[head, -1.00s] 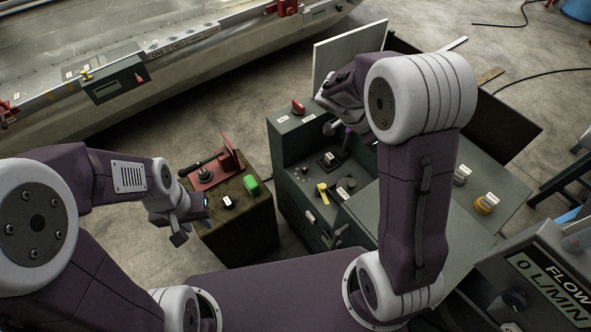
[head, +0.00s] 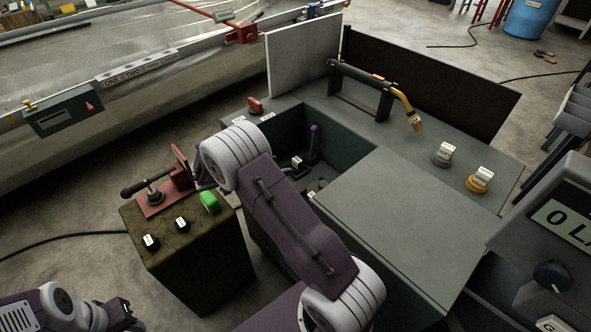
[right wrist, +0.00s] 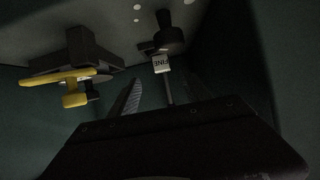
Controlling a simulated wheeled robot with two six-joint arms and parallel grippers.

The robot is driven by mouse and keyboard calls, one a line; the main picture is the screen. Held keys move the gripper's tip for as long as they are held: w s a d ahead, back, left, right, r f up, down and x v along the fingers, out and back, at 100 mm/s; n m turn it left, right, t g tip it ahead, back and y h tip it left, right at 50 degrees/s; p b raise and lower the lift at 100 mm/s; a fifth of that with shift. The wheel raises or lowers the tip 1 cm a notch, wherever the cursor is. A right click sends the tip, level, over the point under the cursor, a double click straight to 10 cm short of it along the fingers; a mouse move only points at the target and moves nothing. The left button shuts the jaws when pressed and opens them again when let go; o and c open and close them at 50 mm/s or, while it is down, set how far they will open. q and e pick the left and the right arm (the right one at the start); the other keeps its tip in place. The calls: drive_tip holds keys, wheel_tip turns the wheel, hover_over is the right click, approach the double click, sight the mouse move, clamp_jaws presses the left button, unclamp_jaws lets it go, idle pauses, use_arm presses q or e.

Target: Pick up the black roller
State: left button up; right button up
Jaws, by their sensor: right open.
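No part is plainly marked as the black roller. In the right wrist view a black round control (right wrist: 170,32) with a white FINE tag stands on a grey panel; I cannot tell whether it is the roller. My right gripper (right wrist: 148,90) is open and empty, its fingers pointing toward this control, apart from it. In the head view my right arm hides that gripper. A black cylindrical handle (head: 146,183) lies level on a red bracket on the small box. My left gripper (head: 122,310) is at the lower left; its jaws are unclear.
A yellow handle (right wrist: 60,77) sits beside the FINE control. A rusty box (head: 200,265) with a green switch (head: 209,203) stands left.

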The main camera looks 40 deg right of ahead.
sight(295, 162)
drive_tip(key=b+x, duration=0.1)
drive_tip(key=x, duration=0.7)
drive_tip(key=shift+w+d, duration=0.2)
drive_tip(key=shift+d, duration=0.05)
clamp_jaws()
